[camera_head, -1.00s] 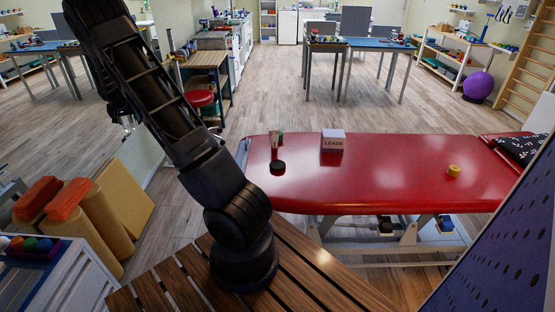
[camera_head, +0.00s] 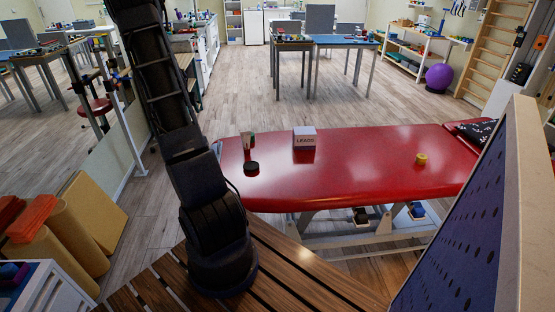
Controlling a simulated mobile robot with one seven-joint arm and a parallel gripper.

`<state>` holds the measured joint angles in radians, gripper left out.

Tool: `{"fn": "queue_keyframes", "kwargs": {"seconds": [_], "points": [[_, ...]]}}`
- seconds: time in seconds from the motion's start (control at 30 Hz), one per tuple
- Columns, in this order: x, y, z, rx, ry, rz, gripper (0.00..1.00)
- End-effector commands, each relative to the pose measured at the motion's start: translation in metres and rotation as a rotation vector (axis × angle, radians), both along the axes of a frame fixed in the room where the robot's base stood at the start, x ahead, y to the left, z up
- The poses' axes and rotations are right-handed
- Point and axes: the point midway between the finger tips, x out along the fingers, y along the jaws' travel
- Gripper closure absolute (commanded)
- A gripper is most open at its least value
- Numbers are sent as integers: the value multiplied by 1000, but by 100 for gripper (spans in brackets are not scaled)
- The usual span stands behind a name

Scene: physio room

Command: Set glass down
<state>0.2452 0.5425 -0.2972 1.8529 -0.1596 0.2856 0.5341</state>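No glass that I can make out shows in the head view. My arm rises from its base at the lower left and runs up out of the top of the picture, so my gripper is not visible. The red treatment table (camera_head: 370,165) stands ahead of me. On it are a white box marked LEADS (camera_head: 304,138), a small upright item with green and red (camera_head: 248,141), a black round puck (camera_head: 251,168) and a yellow roll (camera_head: 421,159).
A blue perforated panel (camera_head: 462,225) stands close on the right. Foam rolls (camera_head: 72,238) and a white rack (camera_head: 50,290) are at the lower left. Blue-topped tables (camera_head: 340,41) and a purple ball (camera_head: 439,77) are farther back. The middle of the red table is clear.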

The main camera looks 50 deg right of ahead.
Motion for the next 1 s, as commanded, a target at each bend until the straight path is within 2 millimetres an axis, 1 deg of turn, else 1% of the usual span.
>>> {"fn": "queue_keyframes", "kwargs": {"seconds": [0.03,0.17,0.2,0.37,0.5,0.67,0.7,0.77,0.8,0.9,1.0], "points": [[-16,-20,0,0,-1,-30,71],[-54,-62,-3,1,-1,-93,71],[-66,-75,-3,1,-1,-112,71],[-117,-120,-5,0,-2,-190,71],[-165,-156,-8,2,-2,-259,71],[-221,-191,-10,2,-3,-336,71],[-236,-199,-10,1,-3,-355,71],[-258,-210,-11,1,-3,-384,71],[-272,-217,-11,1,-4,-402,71],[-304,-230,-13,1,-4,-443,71],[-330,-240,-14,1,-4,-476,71]]}}
